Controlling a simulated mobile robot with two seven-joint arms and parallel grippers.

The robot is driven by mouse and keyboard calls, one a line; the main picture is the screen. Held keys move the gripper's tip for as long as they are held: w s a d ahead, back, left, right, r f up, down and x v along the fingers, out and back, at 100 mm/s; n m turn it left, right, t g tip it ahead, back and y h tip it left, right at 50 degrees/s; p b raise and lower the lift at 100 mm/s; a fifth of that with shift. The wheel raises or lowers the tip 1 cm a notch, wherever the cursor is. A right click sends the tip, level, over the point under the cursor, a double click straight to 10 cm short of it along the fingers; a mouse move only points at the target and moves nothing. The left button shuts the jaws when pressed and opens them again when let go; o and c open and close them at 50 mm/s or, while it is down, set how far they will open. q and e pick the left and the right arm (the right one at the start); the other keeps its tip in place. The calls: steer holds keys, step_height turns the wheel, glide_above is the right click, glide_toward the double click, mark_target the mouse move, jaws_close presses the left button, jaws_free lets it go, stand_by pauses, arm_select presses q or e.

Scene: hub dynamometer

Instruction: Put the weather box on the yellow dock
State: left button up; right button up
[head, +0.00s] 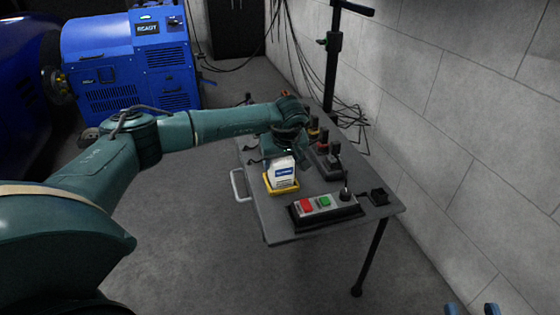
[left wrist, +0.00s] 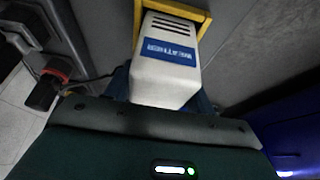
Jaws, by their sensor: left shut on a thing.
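The weather box (head: 283,172) is white with a blue label and stands about upright at the yellow dock (head: 283,188) on the grey table. In the left wrist view the box (left wrist: 160,82) shows its vent slots, and its far end lies within the yellow dock's rim (left wrist: 206,22). I cannot tell whether its base rests fully on the dock. My left gripper (head: 283,156) is shut on the box's upper part from above; its blue fingers are partly hidden. My right gripper (head: 471,309) shows only as two blue fingertips, apart and empty, at the bottom right edge.
A control box (head: 325,207) with red and green buttons sits at the table's front, right of the dock. Dark devices with knobs (head: 325,158) stand behind it. A black post and hanging cables rise behind the table. A blue READY machine (head: 130,65) stands far left.

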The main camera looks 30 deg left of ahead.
arm_select(q)
steer(key=o, duration=1.2)
steer(key=shift+f, duration=0.1)
steer(key=shift+r, duration=0.35)
steer(key=p+v, duration=0.2)
steer(key=v, duration=0.3)
steer(key=p+v, duration=0.2)
steer(key=v, duration=0.4)
steer(key=shift+s+d+r, duration=0.15)
steer(key=shift+s+r, duration=0.05)
steer(key=shift+r, duration=0.05)
arm_select(e)
steer(key=shift+s+d+f+n+g+h, duration=0.1)
steer(key=shift+s+d+n+g+h, duration=0.2)
steer(key=shift+d+n, duration=0.1)
